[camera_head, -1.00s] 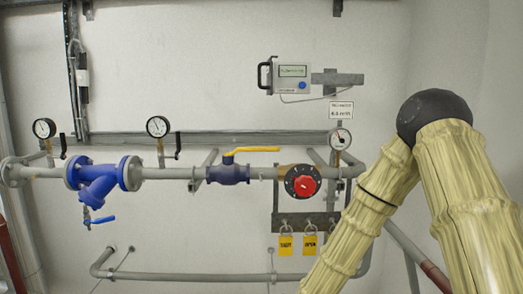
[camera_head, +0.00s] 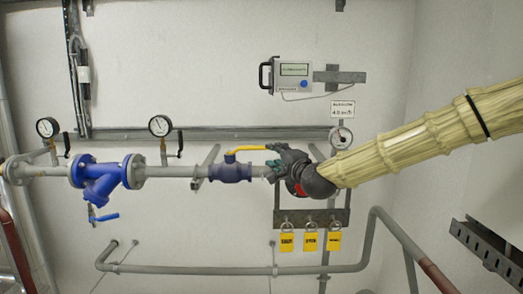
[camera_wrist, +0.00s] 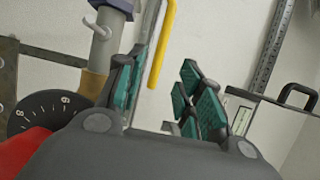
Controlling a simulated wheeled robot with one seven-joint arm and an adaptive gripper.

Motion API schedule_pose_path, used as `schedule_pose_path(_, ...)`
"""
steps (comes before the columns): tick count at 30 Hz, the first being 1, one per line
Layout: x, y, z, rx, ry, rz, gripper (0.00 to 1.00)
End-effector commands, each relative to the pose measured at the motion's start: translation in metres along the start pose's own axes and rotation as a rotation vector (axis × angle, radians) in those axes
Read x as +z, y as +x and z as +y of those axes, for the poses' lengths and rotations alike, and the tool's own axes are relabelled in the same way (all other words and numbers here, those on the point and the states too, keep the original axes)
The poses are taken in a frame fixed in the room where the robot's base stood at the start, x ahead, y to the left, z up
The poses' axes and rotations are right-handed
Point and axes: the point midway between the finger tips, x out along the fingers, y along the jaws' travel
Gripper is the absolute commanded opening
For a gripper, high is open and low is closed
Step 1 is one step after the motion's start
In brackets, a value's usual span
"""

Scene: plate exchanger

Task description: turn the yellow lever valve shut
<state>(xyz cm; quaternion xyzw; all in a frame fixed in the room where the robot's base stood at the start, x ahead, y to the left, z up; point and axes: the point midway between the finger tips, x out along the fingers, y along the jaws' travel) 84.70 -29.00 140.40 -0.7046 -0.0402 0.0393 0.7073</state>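The yellow lever (camera_head: 247,148) sits on a dark blue ball valve (camera_head: 230,172) in the horizontal grey pipe. It points right, roughly along the pipe. My gripper (camera_head: 271,157) is at the lever's right end, in front of the pipe. In the wrist view my gripper (camera_wrist: 162,75) is open, with its teal finger pads apart. The yellow lever (camera_wrist: 163,42) shows there beyond the fingers, in line with the gap and nearer the left finger. No contact with it can be made out. My wrist hides part of the red-knobbed dial valve.
The red knob (camera_wrist: 22,150) and its black dial (camera_wrist: 48,112) are close on the left in the wrist view. A meter box (camera_head: 291,75) hangs above. Pressure gauges (camera_head: 160,126) stand on the pipe. Yellow padlocks (camera_head: 310,241) hang below. A blue strainer (camera_head: 105,178) is further left.

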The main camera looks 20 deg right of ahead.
Motion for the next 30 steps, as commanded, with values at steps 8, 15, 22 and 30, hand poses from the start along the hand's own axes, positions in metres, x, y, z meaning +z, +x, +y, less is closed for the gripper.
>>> schedule_pose_path(8,0.000,0.035,-0.001,0.001,-0.003,0.001,0.37)
schedule_pose_path(15,0.001,0.069,0.000,0.002,-0.004,-0.001,0.37)
schedule_pose_path(22,0.001,0.093,0.000,0.001,-0.003,0.000,0.37)
schedule_pose_path(30,0.001,0.102,0.001,0.002,-0.002,0.000,0.37)
